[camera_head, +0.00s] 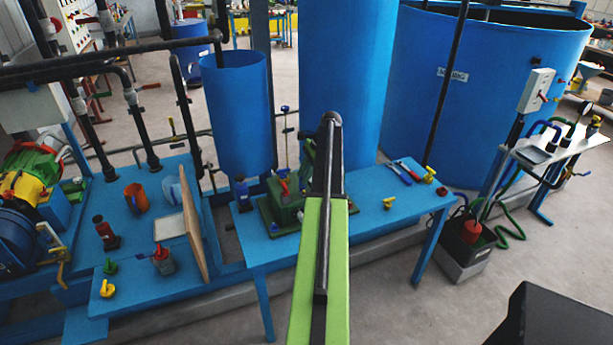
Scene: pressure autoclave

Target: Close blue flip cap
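I cannot pick out a blue flip cap for certain. A light blue rounded piece (172,190) stands on the left blue platform, partly behind a wooden board. My green and black arm reaches up the middle of the view, over the middle table. No gripper fingers can be made out; the arm hides part of the table behind it.
The middle blue table (380,212) holds a green device (284,205), pliers (405,171) and yellow fittings. The left platform (140,270) holds an orange cup (136,198) and bottles. Large blue tanks (480,90) stand behind.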

